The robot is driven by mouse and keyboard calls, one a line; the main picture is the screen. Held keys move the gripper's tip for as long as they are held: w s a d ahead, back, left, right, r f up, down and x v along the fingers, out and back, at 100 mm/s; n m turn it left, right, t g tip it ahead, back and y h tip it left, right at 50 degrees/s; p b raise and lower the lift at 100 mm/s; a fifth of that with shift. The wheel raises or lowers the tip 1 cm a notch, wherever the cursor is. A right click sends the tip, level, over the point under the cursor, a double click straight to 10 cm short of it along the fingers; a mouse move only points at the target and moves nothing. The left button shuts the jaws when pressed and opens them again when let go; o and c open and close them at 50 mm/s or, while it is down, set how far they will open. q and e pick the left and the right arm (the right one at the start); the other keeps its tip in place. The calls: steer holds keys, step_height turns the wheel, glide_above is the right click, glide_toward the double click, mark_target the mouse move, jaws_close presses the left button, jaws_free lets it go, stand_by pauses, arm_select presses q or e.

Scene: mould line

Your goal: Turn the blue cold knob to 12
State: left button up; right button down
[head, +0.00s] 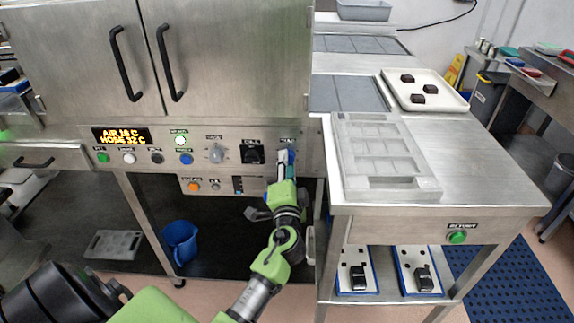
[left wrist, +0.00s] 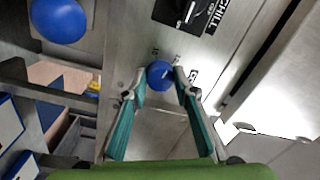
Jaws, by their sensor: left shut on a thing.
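The blue cold knob (head: 291,156) is at the right end of the control panel (head: 228,133), partly hidden by my left gripper. My left gripper (head: 285,160) reaches up to the panel and is shut on the knob. In the left wrist view the round blue knob (left wrist: 160,75) sits between the two fingertips of the gripper (left wrist: 160,80), one on each side. The knob's pointer and the scale numbers cannot be read. My right gripper is not in view.
A black switch (head: 252,152) and a grey knob (head: 215,154) are left of the blue knob. The steel table (head: 480,170) with a clear mould (head: 380,155) stands close on the right. A blue jug (head: 181,240) is below the panel.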

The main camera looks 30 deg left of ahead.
arm_select(q)
steer(key=shift+a+r+m, duration=0.1)
steer(key=shift+m, duration=1.7)
steer(key=o, duration=1.1)
steer(key=v, duration=1.2)
steer(key=shift+a+f, duration=0.1)
steer(key=shift+f, duration=0.2)
